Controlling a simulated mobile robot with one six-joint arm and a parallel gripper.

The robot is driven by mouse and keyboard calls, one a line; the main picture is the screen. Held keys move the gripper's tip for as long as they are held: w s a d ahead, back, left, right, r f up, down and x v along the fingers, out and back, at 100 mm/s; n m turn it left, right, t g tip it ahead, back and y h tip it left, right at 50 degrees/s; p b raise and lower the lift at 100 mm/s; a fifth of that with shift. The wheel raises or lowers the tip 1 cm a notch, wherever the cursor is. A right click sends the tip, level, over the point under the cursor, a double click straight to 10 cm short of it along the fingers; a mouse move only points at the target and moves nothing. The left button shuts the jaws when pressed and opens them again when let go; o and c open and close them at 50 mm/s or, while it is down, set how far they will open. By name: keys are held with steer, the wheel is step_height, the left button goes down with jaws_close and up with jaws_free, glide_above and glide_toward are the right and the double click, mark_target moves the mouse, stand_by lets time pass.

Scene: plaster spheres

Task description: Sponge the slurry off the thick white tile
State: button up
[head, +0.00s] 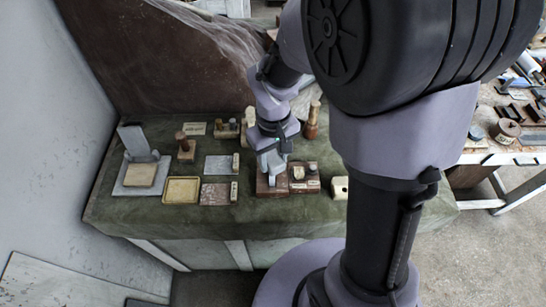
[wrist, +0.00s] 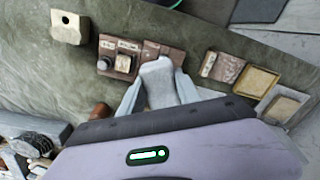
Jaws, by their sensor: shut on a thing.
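My gripper (head: 271,167) is shut on a pale grey, rounded block (wrist: 158,84), gripped between both fingers in the wrist view. I cannot tell if this is the sponge. It is over a reddish-brown base (head: 272,188), which also shows beyond the block in the wrist view (wrist: 150,48); contact between them is hidden. A thick cream-white slab (head: 140,175), perhaps the tile, lies on a grey board (head: 128,191) at the table's left end. The slab also shows at the right of the wrist view (wrist: 282,108). Slurry on it is too small to tell.
A yellow-rimmed tray (head: 181,202), a speckled reddish tile (head: 214,194) and a grey tile (head: 217,165) lie between gripper and slab. A brown labelled holder (head: 304,187) and a white holed block (head: 340,188) stand right. Upright bottles (head: 312,120) stand behind.

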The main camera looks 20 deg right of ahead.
steer(key=shift+f+b, duration=0.5)
steer(key=shift+f, duration=0.1)
stand_by(0.4)
steer(key=shift+s, duration=0.15)
steer(key=shift+s+d, duration=0.2)
steer(key=shift+s, duration=0.7)
steer(key=shift+w+a+r+p, duration=0.1)
steer(key=shift+w+a+p, duration=0.05)
steer(key=shift+w, duration=0.65)
steer(key=shift+w+a+r+p, duration=0.1)
steer(key=shift+w+a+p, duration=0.05)
steer(key=shift+w, duration=0.65)
steer(key=shift+w+a+f, duration=0.1)
steer(key=shift+w+f, duration=0.05)
steer(key=shift+w, duration=0.35)
steer(key=shift+s, duration=0.1)
